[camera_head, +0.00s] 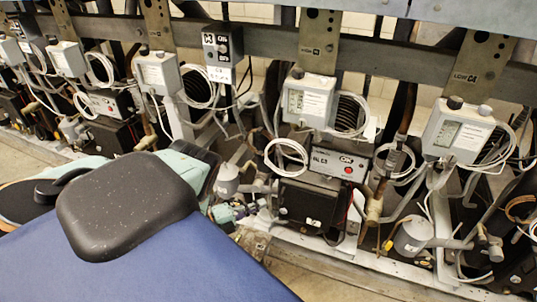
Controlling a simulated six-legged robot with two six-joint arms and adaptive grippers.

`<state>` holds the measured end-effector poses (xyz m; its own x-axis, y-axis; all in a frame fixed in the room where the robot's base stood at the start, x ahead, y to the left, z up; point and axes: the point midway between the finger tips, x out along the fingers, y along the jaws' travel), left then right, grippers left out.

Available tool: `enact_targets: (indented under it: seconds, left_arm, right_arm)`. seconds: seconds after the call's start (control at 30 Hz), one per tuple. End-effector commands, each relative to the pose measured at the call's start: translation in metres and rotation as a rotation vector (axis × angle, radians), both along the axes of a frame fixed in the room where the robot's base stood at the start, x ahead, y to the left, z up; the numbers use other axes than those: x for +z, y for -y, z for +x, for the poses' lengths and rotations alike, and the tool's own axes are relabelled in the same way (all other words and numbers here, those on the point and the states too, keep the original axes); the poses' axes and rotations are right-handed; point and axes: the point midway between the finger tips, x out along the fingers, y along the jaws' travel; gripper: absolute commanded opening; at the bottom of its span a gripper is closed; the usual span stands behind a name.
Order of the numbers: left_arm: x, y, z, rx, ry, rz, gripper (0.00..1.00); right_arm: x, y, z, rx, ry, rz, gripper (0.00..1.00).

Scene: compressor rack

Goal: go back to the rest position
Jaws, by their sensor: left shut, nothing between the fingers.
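My left arm comes in from the lower left, with its dark rounded joint cover and pale teal links in front of the compressor rack (330,237). My left gripper (223,211) shows only in small part beyond the dark cover, low beside the rack's front. It is shut with nothing in it. Most of it is hidden, and I cannot tell whether it touches the pipework beside it. My right gripper is not in view.
Grey control boxes (308,99) with coiled white hoses hang along the rack's beam. A black compressor unit (311,200) and a grey cylinder (412,236) stand low, right of my arm. Pipes and cables fill the rack. Bare floor (300,282) shows in front.

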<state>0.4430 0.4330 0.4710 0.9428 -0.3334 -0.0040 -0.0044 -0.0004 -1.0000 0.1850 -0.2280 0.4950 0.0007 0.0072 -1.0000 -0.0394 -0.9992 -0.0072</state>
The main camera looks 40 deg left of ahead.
Motion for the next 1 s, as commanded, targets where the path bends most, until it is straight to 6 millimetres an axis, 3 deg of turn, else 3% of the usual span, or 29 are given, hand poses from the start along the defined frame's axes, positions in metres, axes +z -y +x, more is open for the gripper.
enact_targets:
  seconds: [0.23,0.67,0.77,0.83,1.0]
  left_arm:
    - [-0.001,-0.007,-0.025,-0.002,-0.005,0.0,0.0]
    - [-0.005,-0.008,-0.027,0.002,-0.041,-0.053,0.0]
    - [-0.019,-0.015,-0.028,0.051,-0.137,-0.138,0.0]
    - [-0.039,-0.022,-0.039,0.13,-0.25,-0.229,0.0]
    - [-0.097,-0.015,-0.088,0.402,-0.579,-0.517,0.0]
  right_arm:
    - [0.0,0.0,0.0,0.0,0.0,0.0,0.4]
    - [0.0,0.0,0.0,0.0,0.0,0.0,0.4]
    - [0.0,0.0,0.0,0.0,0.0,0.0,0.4]
    - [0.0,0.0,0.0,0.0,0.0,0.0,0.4]
    - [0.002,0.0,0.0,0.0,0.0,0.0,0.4]
